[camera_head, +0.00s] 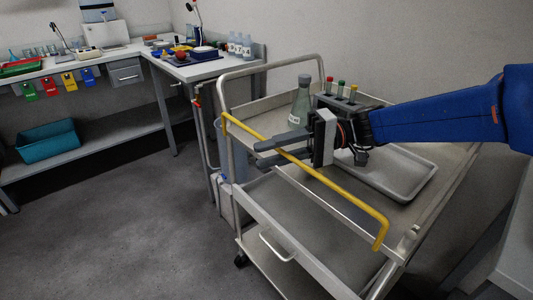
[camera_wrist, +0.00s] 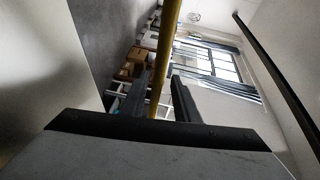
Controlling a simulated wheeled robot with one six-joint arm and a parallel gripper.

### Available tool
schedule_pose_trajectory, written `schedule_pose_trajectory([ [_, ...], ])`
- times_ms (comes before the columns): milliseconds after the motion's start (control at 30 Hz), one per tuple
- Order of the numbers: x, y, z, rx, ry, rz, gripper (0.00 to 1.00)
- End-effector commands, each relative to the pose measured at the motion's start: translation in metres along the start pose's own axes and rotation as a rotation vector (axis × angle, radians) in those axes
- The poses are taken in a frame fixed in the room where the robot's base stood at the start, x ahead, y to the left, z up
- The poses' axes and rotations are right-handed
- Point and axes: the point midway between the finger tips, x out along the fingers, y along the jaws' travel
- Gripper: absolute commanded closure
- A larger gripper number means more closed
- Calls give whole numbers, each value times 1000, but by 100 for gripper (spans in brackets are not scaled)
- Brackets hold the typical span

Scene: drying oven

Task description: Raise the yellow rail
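The yellow rail (camera_head: 335,188) is a long bar with bent ends along the near side of a metal trolley. In the wrist view the rail (camera_wrist: 164,60) passes between the two fingers of my gripper (camera_wrist: 160,95). The fingers are apart, with a narrow gap showing on each side of the rail. The exact depth of the rail between the fingers is hard to tell.
The trolley carries a glass bottle (camera_head: 301,102), a rack with colour-capped vials (camera_head: 341,92) and a grey tray (camera_head: 414,168). These stand close behind my gripper. A workbench (camera_head: 205,72) is at the back left. The floor (camera_head: 130,220) in front is clear.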

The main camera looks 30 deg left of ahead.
Motion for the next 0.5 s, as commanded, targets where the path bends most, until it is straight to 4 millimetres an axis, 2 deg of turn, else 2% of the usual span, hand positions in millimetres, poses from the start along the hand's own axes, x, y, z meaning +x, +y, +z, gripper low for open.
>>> schedule_pose_trajectory([
  [500, -99, 0, -1, 0, 5, 0, 72],
])
